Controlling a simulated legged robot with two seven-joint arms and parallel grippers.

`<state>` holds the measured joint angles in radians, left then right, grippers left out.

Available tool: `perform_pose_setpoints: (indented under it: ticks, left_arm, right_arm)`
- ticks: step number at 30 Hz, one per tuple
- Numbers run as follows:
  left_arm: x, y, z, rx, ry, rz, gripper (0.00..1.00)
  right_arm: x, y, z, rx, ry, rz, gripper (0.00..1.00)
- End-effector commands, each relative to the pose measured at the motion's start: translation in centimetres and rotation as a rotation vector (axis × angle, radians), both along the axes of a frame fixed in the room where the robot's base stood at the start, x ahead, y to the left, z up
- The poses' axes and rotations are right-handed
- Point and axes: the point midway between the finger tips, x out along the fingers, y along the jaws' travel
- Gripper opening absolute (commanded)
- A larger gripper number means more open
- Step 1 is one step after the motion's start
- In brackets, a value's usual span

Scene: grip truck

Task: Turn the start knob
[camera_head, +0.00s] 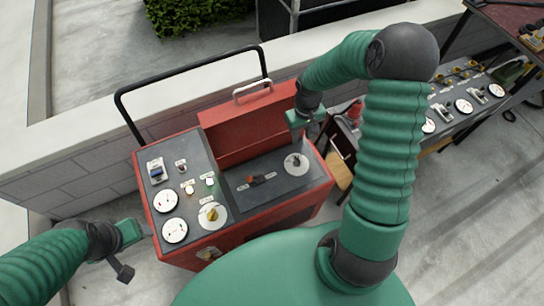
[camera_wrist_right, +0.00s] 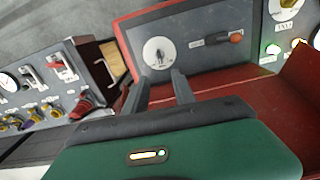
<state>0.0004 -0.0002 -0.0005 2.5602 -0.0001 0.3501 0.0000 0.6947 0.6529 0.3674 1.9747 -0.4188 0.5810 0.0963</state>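A small dark knob on a round white dial (camera_head: 296,163) sits on the right part of the red machine's dark panel. This dial also shows in the right wrist view (camera_wrist_right: 159,52). A yellow knob on a pale dial (camera_head: 212,214) sits on the left panel. The labels are too small to read, so I cannot tell which is the start knob. My right gripper (camera_head: 299,134) is just behind the white dial; in the wrist view its fingers (camera_wrist_right: 161,77) are apart and empty, short of the dial. My left gripper (camera_head: 125,252) is off the machine's front left; its opening is unclear.
A red-and-black lever (camera_head: 255,180) lies between the two dials. A raised red box (camera_head: 245,125) with a handle stands behind the panel. A black tubular handle (camera_head: 190,68) rises at the back. Another panel (camera_head: 465,95) with gauges stands at right.

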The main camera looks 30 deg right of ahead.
Motion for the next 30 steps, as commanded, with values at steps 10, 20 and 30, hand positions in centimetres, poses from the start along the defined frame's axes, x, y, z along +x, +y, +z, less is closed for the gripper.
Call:
perform_pose_setpoints:
  ticks: [10,20,30]
  left_arm:
    - [0.0,0.0,-0.1,0.000,0.000,-0.001,0.64]
    - [0.0,0.0,-0.2,0.000,0.000,-0.001,0.64]
    - [0.0,0.0,-0.1,0.000,0.000,-0.001,0.64]
  right_arm:
    - [0.1,-0.9,-5.0,0.010,0.008,-0.015,0.32]
    - [0.0,-0.8,-13.5,0.009,0.007,-0.014,0.32]
    - [0.1,-1.0,-17.4,0.008,0.004,-0.015,0.32]
